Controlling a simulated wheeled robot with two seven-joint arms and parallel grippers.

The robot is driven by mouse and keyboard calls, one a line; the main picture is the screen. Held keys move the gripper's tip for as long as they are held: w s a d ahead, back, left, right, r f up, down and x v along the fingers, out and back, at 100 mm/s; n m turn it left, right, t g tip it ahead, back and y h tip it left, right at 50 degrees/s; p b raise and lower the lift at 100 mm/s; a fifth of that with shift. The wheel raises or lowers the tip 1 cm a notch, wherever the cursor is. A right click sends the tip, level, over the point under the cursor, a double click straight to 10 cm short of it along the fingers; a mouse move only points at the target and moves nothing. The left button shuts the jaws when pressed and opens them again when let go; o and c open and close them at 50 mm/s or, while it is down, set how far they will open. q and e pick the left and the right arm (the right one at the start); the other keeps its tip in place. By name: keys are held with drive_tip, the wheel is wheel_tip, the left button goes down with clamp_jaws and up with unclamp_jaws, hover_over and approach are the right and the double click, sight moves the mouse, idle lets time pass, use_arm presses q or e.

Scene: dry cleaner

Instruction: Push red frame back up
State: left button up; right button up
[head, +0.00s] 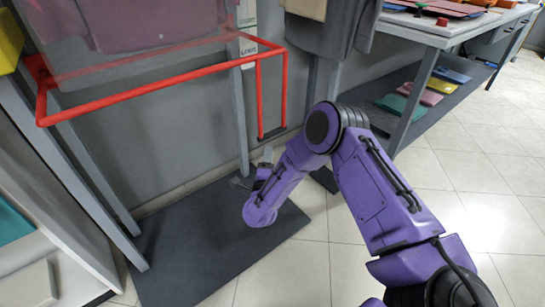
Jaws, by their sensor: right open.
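The red frame (150,91) is a tubular loop that juts out from a grey stand at the upper left of the head view. Its near bar slopes from the left up to the right. A red leg (259,98) hangs from its right end, with a dark tip near the bottom. My right gripper (254,170) is low, below and close to that leg, above the stand's dark base. Its fingers are apart and I see nothing between them. The purple wrist hides part of it. My left gripper is out of view.
The dark base plate (200,255) lies on the tiled floor. A table (420,28) stands at the upper right, with a lower shelf (385,108) holding folded items. Garments hang behind the frame. A shelf unit (60,245) is at the left. Floor is free at the right.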

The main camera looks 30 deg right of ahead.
sight(272, 131)
drive_tip(key=shift+m+h, duration=0.4)
drive_tip(key=shift+m, duration=0.2)
drive_tip(key=b+x, duration=0.1)
drive_tip(key=x, duration=0.9)
drive_tip(key=shift+d+r+b, duration=0.1)
drive_tip(key=shift+d+b, duration=0.1)
drive_tip(key=shift+b, duration=0.15)
drive_tip(key=shift+w+d+r, duration=0.15)
drive_tip(key=shift+w+d, duration=0.2)
drive_tip(key=shift+w, duration=0.05)
clamp_jaws()
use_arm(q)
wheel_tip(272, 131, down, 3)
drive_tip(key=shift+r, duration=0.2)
use_arm(e)
drive_tip(key=shift+r, duration=0.1)
